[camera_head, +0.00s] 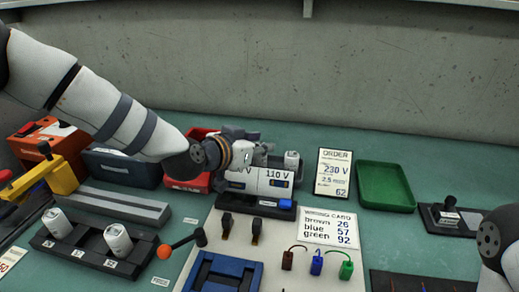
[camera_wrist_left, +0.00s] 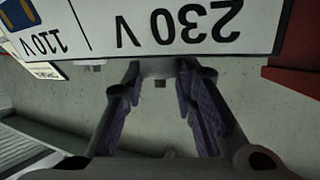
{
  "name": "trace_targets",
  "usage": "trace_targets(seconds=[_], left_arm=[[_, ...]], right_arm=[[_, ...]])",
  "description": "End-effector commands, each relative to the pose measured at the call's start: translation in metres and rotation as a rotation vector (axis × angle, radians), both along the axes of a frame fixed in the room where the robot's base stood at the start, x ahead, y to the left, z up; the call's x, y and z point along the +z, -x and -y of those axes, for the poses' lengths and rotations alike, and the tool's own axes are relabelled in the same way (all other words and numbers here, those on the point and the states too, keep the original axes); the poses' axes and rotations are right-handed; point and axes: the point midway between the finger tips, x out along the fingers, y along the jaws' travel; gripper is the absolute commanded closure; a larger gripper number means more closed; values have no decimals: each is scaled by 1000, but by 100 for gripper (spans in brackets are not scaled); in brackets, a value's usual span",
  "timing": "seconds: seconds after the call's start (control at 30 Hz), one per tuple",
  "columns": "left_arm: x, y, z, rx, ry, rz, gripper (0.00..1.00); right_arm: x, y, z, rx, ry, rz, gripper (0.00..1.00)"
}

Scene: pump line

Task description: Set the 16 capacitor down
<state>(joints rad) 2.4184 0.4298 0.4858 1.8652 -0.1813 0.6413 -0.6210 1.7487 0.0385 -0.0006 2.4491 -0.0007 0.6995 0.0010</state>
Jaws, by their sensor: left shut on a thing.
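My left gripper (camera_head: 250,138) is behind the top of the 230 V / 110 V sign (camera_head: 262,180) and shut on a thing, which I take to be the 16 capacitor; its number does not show. In the left wrist view the fingers of my left gripper (camera_wrist_left: 163,80) reach toward the upside-down sign (camera_wrist_left: 150,28), with a grey piece between the tips, partly hidden. A white capacitor (camera_head: 292,160) stands behind the sign's right end. Two more white capacitors (camera_head: 56,222) (camera_head: 118,240) stand in a dark rack (camera_head: 88,256) at the left. My right gripper is out of view.
A red bin (camera_head: 188,184) is left of the sign, with a dark blue bin (camera_head: 122,168) beyond it. An order card (camera_head: 333,172) and an empty green tray (camera_head: 386,187) are to the right. A wiring card (camera_head: 327,229) and colored connectors lie in front. A grey bar (camera_head: 110,205) lies behind the rack.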

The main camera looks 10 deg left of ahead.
Motion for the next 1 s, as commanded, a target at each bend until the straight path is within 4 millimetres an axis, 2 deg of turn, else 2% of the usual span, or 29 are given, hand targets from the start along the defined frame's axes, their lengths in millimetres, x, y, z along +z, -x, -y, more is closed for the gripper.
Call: trace_targets(seconds=[0.03,0.37,0.4,0.47,0.83,1.0], left_arm=[[-13,0,0,0,1,-6,100],[-13,0,0,1,0,1,100],[-13,0,0,1,0,1,67],[-12,0,0,1,0,1,54],[-7,2,-1,1,0,3,54],[11,29,-12,0,2,10,54]], right_arm=[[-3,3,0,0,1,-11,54],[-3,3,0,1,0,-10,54],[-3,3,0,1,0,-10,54],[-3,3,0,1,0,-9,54],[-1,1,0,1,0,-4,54],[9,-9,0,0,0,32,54]])
